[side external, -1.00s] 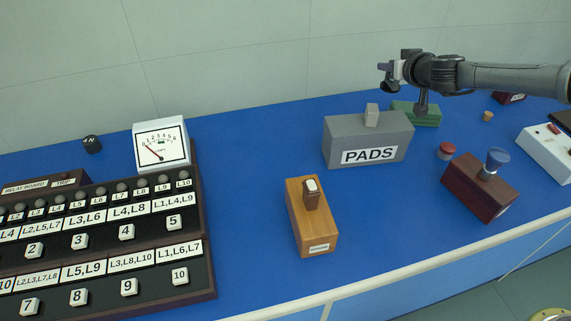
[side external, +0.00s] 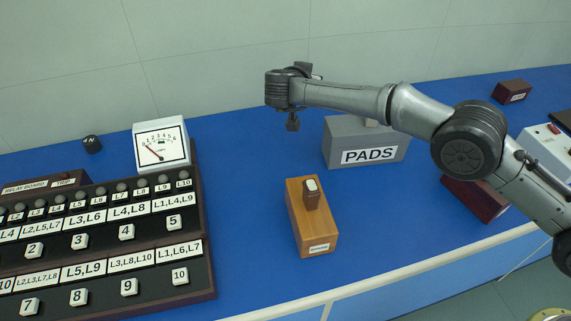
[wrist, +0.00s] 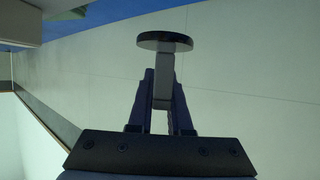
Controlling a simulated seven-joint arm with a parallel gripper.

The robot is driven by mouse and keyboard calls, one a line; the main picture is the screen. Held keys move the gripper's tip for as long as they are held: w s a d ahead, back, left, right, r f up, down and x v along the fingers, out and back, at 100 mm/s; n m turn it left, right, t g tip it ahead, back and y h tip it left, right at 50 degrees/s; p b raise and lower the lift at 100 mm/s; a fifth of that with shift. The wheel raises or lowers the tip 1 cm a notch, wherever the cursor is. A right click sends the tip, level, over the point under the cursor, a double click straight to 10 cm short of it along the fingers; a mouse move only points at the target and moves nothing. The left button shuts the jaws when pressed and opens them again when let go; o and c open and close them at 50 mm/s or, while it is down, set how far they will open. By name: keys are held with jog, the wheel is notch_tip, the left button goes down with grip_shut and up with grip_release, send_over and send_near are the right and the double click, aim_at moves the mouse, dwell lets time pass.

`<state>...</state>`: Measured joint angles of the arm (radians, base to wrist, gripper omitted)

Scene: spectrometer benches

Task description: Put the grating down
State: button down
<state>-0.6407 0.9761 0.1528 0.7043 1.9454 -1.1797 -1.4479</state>
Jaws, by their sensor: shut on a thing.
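In the wrist view my gripper (wrist: 163,84) is shut on a piece with a pale grey stem and a dark round disc (wrist: 164,41) at its end; I take it for the grating. The stem stands between the two fingers and the disc lies beyond the fingertips. In the side view the wrist is raised over the back part of the blue bench, left of the grey PADS block.
The PADS block (side external: 340,138) and a wooden block (side external: 312,232) with a brown top piece stand on the bench (side external: 245,200). A dial meter (side external: 161,146) and a relay board (side external: 100,262) are at left. My arm hides part of the right side. The bench between meter and PADS is clear.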

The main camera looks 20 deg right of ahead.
jog(key=shift+m+g+h, duration=0.7)
jog(key=shift+m+h, duration=0.2)
jog(key=s+a+f, duration=0.2)
jog(key=f, duration=0.1)
jog(key=s+a+f, duration=0.2)
jog(key=f, duration=0.1)
jog(key=s+a+f, duration=0.2)
jog(key=f, duration=0.1)
jog(key=shift+s+a+f, duration=0.15)
jog(key=shift+a+f, duration=0.05)
jog(key=shift+a, duration=0.1)
jog(key=shift+f, duration=2.2)
jog(key=shift+f, duration=0.15)
jog(key=c, duration=0.8)
grip_release()
jog(key=shift+c, duration=0.2)
jog(key=shift+a+r, duration=0.1)
jog(key=shift+r, duration=0.1)
jog(key=v, duration=1.2)
jog(key=shift+f, duration=0.1)
